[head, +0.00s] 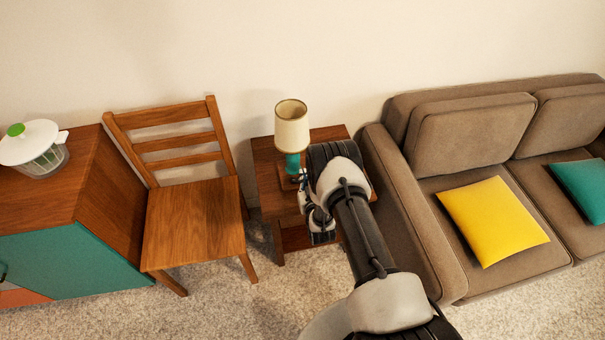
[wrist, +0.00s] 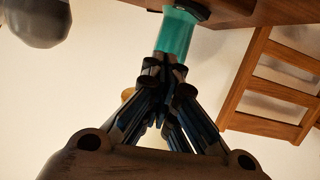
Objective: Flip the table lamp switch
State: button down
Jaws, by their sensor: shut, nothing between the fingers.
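The table lamp (head: 292,130) has a cream shade and a teal stem and stands upright on a small wooden side table (head: 330,133). Its teal stem also shows in the wrist view (wrist: 176,34), where the picture is upside down. In the head view my arm hides part of the table.
A wooden chair (head: 195,215) stands close left of the side table. A brown sofa (head: 470,140) with a yellow cushion (head: 492,220) stands close on the right. A cabinet (head: 85,185) is at far left. The wall is behind; carpet lies in front.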

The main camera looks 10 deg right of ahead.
jog(key=p+v, duration=0.1)
jog(key=v, duration=0.4)
jog(key=shift+d+r, duration=0.1)
jog(key=shift+d, duration=0.05)
